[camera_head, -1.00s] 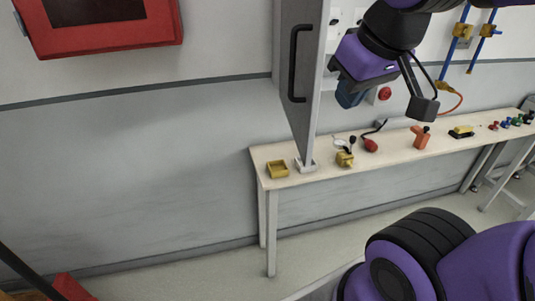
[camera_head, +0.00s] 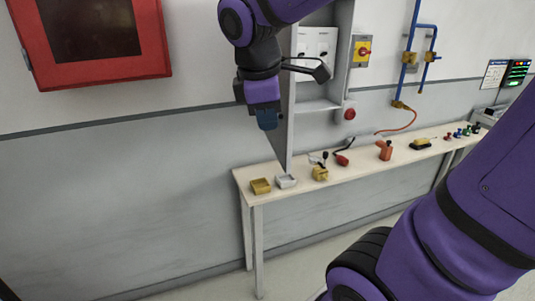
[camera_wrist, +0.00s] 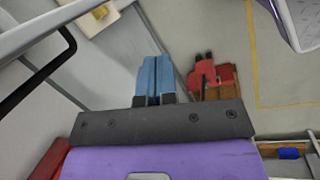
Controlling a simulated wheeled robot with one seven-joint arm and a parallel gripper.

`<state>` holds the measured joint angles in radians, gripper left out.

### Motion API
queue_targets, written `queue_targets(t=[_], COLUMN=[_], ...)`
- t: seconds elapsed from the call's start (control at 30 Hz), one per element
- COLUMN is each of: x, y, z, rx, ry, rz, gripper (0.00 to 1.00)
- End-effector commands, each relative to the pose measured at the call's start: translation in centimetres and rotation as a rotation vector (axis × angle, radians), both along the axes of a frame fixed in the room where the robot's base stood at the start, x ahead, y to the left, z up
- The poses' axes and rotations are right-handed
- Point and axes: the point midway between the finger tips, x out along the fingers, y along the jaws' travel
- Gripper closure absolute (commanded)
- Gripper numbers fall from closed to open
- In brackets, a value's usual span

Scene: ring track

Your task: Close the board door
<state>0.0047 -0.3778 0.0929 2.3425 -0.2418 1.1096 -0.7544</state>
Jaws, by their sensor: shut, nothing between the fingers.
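The board door (camera_head: 289,148) is a grey panel standing open, seen nearly edge-on in the head view and partly hidden by my gripper. The open board (camera_head: 318,105) shows to its right, with a white panel and a shelf inside. My gripper (camera_head: 267,120) hangs pointing down in front of the door, its blue fingers shut and empty. In the wrist view the fingers (camera_wrist: 154,78) are together, and the door's black handle (camera_wrist: 45,78) is at the left, apart from them. I cannot tell whether my gripper touches the door.
A red cabinet (camera_head: 158,62) hangs on the wall at the left. The wall between it and the door is clear.

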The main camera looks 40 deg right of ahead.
Motion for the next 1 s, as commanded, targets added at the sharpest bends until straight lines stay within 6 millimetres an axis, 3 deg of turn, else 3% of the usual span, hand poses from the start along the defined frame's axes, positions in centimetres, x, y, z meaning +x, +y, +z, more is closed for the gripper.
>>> queue_targets(t=[0.33,0.7,1.0], x=[7.3,14.8,17.5], y=[-0.5,-0.6,-0.6], z=[-2.7,-7.5,-9.9], rx=[-0.180,-0.195,-0.152], ry=[0.455,0.961,1.164], rz=[0.636,1.276,1.522], gripper=[1.00,1.00,1.00])
